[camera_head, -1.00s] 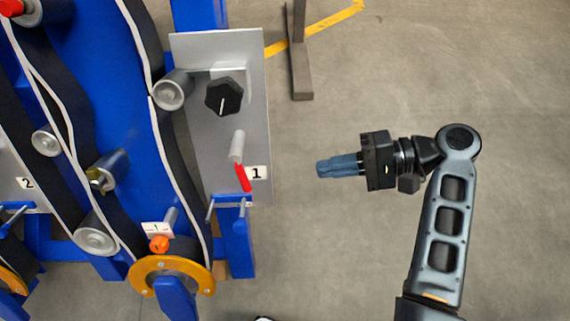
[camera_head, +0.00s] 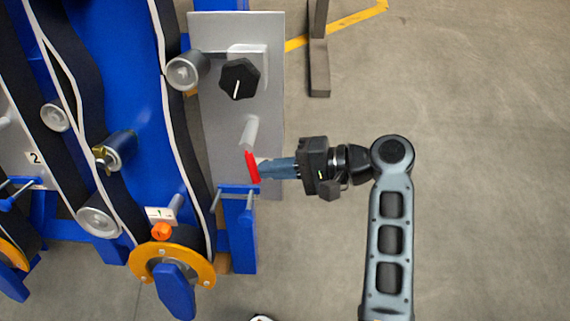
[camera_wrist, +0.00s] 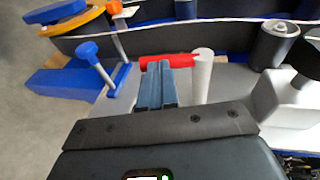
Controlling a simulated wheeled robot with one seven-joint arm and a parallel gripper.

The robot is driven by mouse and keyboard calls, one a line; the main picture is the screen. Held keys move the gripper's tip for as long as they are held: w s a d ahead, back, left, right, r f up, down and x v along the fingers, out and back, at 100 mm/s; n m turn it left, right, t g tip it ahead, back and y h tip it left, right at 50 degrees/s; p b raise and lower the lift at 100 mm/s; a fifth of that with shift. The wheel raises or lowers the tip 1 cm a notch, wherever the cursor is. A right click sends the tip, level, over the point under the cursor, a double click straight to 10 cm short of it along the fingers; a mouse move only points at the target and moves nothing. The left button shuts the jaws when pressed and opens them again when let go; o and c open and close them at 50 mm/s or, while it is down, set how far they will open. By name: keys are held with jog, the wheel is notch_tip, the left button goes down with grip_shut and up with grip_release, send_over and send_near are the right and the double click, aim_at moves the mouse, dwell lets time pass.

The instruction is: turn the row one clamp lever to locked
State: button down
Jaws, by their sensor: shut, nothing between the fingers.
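The row one clamp lever has a red handle (camera_head: 252,167) and a grey cylindrical pivot (camera_head: 249,132) on the grey plate beside the blue frame. In the head view the handle points down from the pivot. My gripper (camera_head: 264,169) is shut and empty, its blue fingertips at the right side of the red handle. In the wrist view the red handle (camera_wrist: 166,60) lies across just beyond the fingertips (camera_wrist: 160,68), and the grey pivot (camera_wrist: 202,72) stands to their right. I cannot tell whether the fingers touch the handle. The label "1" is mostly hidden behind the fingers.
A black knob (camera_head: 239,78) sits above the lever on the plate (camera_head: 215,110).

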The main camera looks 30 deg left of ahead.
jog(key=shift+s, duration=0.1)
jog(key=shift+s+a+f+m+y+p, duration=0.4)
jog(key=shift+s+f+m+y+p, duration=0.15)
jog(key=shift+y+p, duration=0.35)
